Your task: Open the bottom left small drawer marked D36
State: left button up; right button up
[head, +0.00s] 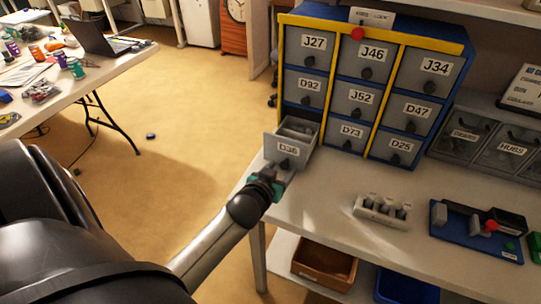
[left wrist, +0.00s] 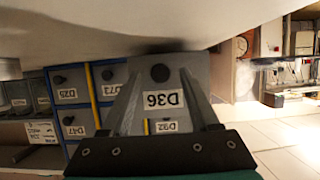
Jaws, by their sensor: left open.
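The drawer marked D36 (head: 288,149) is the bottom left small drawer of the cabinet (head: 370,85) and stands pulled out, its open top showing grey contents. Its front also shows upside down in the left wrist view (left wrist: 162,115), with a dark round knob (left wrist: 160,73). My left gripper (head: 280,177) is just in front of the drawer front, low near its knob. In the left wrist view its two fingers (left wrist: 160,80) are open, one on each side of the knob and apart from it. My right gripper is not in view.
Other closed drawers, such as D92 (head: 307,87) and D73 (head: 346,136), surround it. On the worktop (head: 320,190) are a small grey holder (head: 382,211) and a blue tray (head: 475,245). Grey bins (head: 485,140) stand right of the cabinet.

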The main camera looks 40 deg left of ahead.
pick_arm(q)
jog(key=p+v, duration=0.2)
jog(key=v, duration=1.2)
jog(key=shift+s+d, duration=0.15)
jog(key=shift+s, duration=0.25)
jog(key=shift+r, duration=0.1)
jog(key=s+d+f+m+g+h+b, duration=0.1)
jog(key=s+d+f+g, duration=0.15)
jog(key=f, duration=0.75)
jog(key=s+d+f+m+g+h+b, duration=0.1)
jog(key=s+d+f+g, duration=0.15)
jog(key=f, duration=0.75)
jog(key=s+d+f+g+h+b, duration=0.1)
jog(key=s+d+f, duration=0.15)
jog(key=f, duration=0.75)
jog(key=s+f+m+g+b, duration=0.1)
jog(key=s+f+g, duration=0.2)
jog(key=s+f, duration=0.4)
jog(key=s+f+m+g, duration=0.2)
jog(key=s+f, duration=0.6)
jog(key=s, duration=0.4)
jog(key=shift+s+g+b, duration=0.35)
jog(key=shift+s+g, duration=0.05)
jog(key=shift+g, duration=0.1)
